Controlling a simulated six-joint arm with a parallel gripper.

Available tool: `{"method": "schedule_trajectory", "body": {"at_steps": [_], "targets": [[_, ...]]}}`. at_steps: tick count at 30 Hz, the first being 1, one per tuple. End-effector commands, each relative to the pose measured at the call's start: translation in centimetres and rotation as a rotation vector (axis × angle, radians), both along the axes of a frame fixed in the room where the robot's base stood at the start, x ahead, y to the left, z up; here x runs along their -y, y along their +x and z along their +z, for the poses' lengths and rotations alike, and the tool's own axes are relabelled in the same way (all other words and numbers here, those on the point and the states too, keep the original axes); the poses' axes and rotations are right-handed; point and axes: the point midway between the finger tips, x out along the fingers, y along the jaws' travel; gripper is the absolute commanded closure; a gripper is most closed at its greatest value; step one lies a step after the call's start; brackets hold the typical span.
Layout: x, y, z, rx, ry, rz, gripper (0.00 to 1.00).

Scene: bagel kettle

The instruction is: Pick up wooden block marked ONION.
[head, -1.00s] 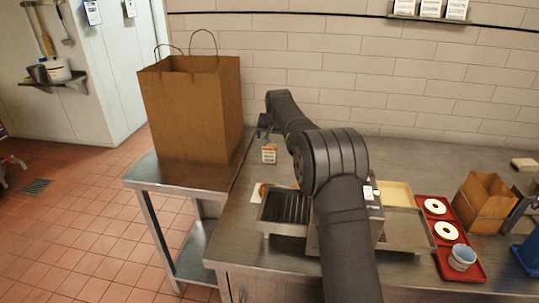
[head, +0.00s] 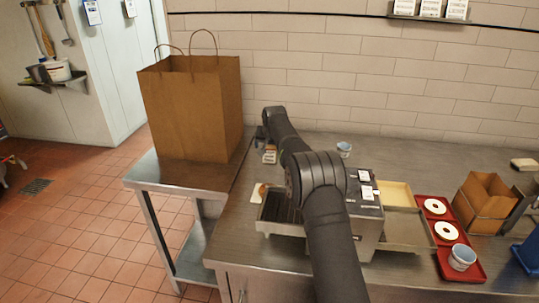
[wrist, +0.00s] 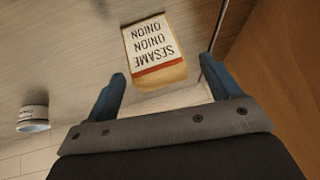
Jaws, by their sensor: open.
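A wooden block (wrist: 158,71) with a white label and a red stripe is in the wrist view, ahead of my fingers. Its label reads SESAME, ONION, ONION, upside down in the picture. It seems to be the small labelled block (head: 269,155) on the counter right of the paper bag in the head view. My gripper (wrist: 163,70) has its two blue fingers apart, with nothing between them. The block lies just beyond the fingertips. Small white labelled pieces (head: 366,191) sit on the metal machine; their text is too small to read, so I cannot tell whether one is marked ONION.
A large brown paper bag (head: 190,112) stands on the left side table. The metal machine (head: 369,226) is beside my arm. A cup (head: 344,149) stands behind it and also shows in the wrist view (wrist: 33,118). Red trays (head: 472,268) are at right.

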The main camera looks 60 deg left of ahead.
Motion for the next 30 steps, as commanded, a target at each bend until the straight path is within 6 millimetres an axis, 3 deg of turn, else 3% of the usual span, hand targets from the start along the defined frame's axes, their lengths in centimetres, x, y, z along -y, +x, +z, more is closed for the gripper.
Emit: {"method": "schedule_trajectory", "body": {"at_steps": [3,11,20,22,23,30], "targets": [[0.0,0.0,0.0,0.000,0.000,0.000,0.18],[0.0,0.0,0.1,0.000,0.000,0.000,0.68],[0.0,0.0,0.2,0.001,0.001,0.000,0.68],[0.0,0.0,0.6,0.001,0.002,0.000,0.73],[0.0,0.0,0.8,0.001,0.002,0.000,0.78],[0.0,0.0,4.0,0.002,0.004,-0.001,0.78]]}}
